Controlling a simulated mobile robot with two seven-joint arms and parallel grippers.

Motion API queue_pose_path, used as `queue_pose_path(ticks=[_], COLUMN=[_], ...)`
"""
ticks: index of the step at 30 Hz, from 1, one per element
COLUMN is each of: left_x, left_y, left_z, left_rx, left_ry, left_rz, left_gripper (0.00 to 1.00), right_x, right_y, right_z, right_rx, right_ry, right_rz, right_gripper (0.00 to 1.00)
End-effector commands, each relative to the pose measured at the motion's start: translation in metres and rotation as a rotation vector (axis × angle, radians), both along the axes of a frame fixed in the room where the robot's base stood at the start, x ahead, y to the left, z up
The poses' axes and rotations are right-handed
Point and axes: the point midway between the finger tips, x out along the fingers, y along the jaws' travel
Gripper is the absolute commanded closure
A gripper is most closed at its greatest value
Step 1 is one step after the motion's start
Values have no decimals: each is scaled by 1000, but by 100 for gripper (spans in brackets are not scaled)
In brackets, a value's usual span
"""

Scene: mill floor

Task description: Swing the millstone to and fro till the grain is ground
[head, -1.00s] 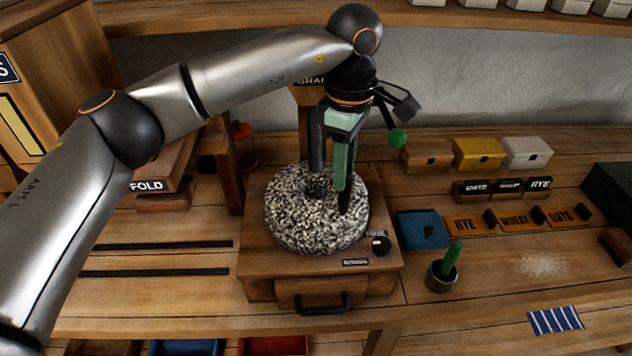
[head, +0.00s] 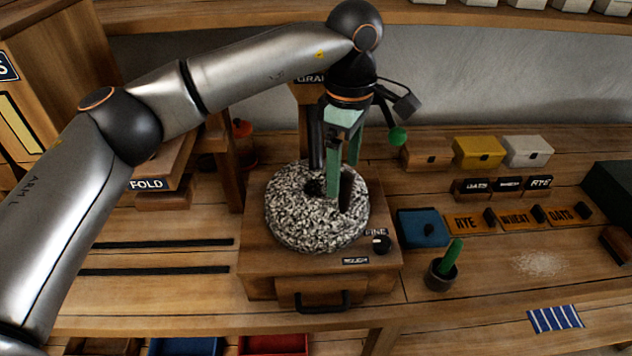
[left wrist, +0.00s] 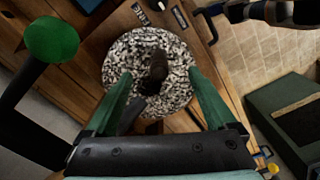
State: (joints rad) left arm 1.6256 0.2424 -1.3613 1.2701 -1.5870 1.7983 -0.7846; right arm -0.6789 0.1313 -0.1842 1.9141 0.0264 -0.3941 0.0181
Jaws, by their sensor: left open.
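The round speckled black-and-white millstone (head: 295,225) lies on a wooden mill box (head: 262,268). A dark upright handle (head: 346,192) stands on its right side. My left gripper (head: 344,178), with green fingers, points down over that handle and is open. In the left wrist view the millstone (left wrist: 112,75) lies beneath the spread fingers (left wrist: 159,76), with the brown handle (left wrist: 157,68) between them in the picture. I see no finger closed on it. A dark hole shows in the stone's middle. My right gripper is not in view.
A dial (head: 381,244) marked FINE and a drawer (head: 290,292) are on the mill box. To the right are a blue box (head: 418,222), a cup with a green-handled tool (head: 440,275), spilled grain (head: 540,264) and a striped cloth (head: 556,320). Left of the mill stands a wooden post (head: 229,165).

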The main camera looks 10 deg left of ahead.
Motion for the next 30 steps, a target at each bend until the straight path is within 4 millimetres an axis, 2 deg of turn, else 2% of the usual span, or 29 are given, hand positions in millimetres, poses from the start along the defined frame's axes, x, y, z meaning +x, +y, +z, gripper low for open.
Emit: queue_pose_path(ticks=[21, 30], left_x=[0, 0], left_y=[0, 0], left_z=[73, 88], left_rx=[-1, 0], left_ry=[-2, -1], left_rz=[0, 0], left_gripper=[10, 10], right_x=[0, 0], right_y=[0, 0], right_z=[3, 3], right_rx=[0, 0], right_ry=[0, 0], right_rz=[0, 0], right_gripper=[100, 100])
